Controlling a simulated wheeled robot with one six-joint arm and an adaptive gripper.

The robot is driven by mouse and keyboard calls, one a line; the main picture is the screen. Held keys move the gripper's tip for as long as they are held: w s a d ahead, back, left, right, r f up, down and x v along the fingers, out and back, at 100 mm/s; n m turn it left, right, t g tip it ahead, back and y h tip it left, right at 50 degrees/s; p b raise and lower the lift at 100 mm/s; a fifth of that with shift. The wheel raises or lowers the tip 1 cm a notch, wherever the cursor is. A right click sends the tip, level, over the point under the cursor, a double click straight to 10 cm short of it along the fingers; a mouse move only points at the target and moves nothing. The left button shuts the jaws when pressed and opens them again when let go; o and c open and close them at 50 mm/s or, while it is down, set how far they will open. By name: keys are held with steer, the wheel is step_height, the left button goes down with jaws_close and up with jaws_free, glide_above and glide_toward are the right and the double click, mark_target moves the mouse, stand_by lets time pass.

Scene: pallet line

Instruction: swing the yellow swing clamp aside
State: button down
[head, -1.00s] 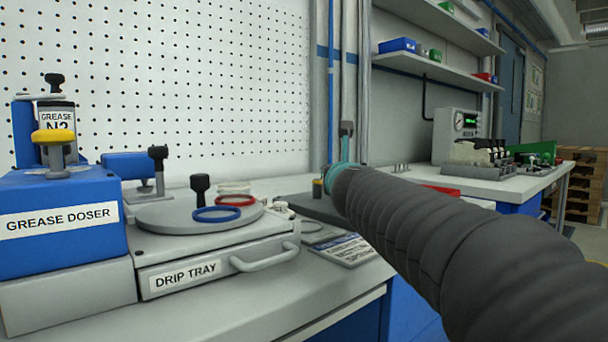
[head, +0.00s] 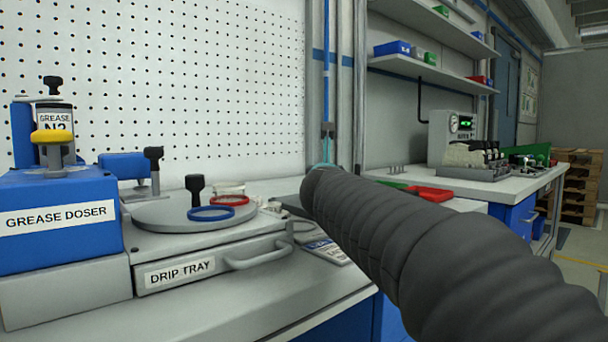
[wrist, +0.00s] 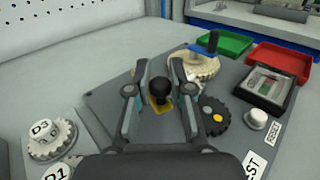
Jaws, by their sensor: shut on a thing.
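The yellow swing clamp (wrist: 158,109) shows in the wrist view as a small yellow piece with a black knob (wrist: 161,89) on top, on a dark grey plate (wrist: 120,98). My gripper (wrist: 161,76) has its two fingers on either side of the knob and is shut on it. The fingers and wrist cover part of the clamp, so its full arm is hidden. In the head view my dark sleeved arm hides the gripper and the clamp.
Around the clamp are a beige gear (wrist: 199,66) with a blue lever, a dark gear (wrist: 213,117), a gauge box (wrist: 263,86) and a white button (wrist: 256,118). Green (wrist: 222,44) and red (wrist: 284,60) trays lie behind. The drip tray (head: 215,262) and grease doser (head: 60,218) stand left.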

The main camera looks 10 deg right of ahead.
steer(key=c, duration=1.1)
jaws_free()
steer(key=shift+o, duration=0.2)
steer(key=shift+s, duration=0.1)
steer(key=v, duration=1.1)
steer(key=shift+s+a, duration=0.15)
steer(key=shift+s, duration=0.25)
